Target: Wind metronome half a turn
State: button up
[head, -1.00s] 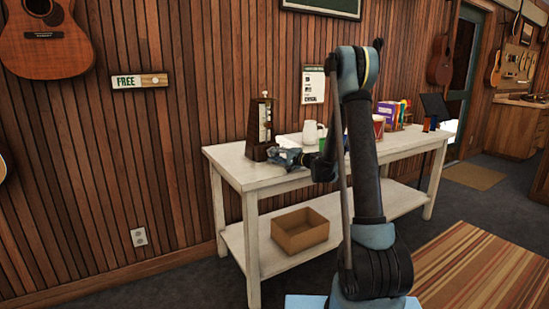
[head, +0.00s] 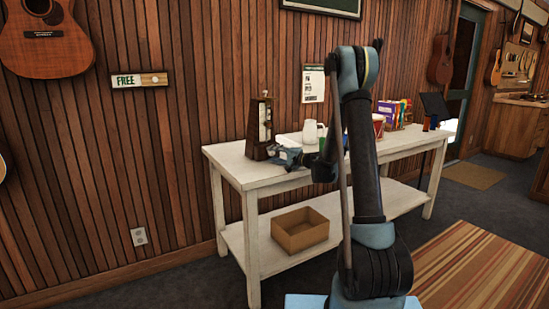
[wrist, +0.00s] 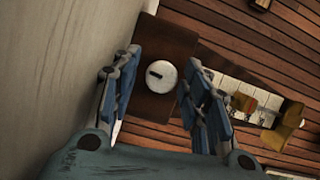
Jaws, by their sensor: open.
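The metronome (head: 257,132) is dark wood with a pale front panel and stands upright at the left end of the white table (head: 233,168). In the wrist view its brown body (wrist: 150,45) carries a round white winding key (wrist: 161,77) with a short dark slot or mark. My gripper (wrist: 163,75) is open, with one blue finger on each side of the key and gaps visible between them. In the head view my gripper (head: 286,157) is beside the metronome's lower right side.
A white jug (head: 309,132), a green item (head: 322,144), a red drum-like object (head: 378,128) and colourful books (head: 397,113) stand farther right on the table. A cardboard box (head: 300,230) sits on the lower shelf. The wood-panelled wall is close behind.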

jog(key=v, duration=1.2)
jog(key=shift+f, duration=0.15)
jog(key=shift+a, duration=0.1)
jog(key=shift+w+a+r+n+g+h, duration=0.1)
jog(key=shift+a+r+n+g+h, duration=0.15)
jog(key=shift+a+n+h, duration=0.25)
jog(key=shift+w+a+r+n+g+h, duration=0.15)
jog(key=shift+a+n+g+h, duration=0.15)
jog(key=shift+a+n, duration=0.3)
jog(key=shift+a+r+n+h, duration=0.2)
jog(key=shift+a+n+h, duration=0.1)
jog(key=shift+a, duration=0.1)
jog(key=s+r+n+h, duration=0.4)
jog(key=r+n+h, duration=0.4)
jog(key=r, duration=0.4)
jog(key=shift+n+g+y, duration=0.3)
jog(key=shift+n+g, duration=0.15)
jog(key=shift+n, duration=0.25)
jog(key=x, duration=1.7)
jog(key=shift+a+f, duration=0.1)
jog(key=shift+a, duration=0.25)
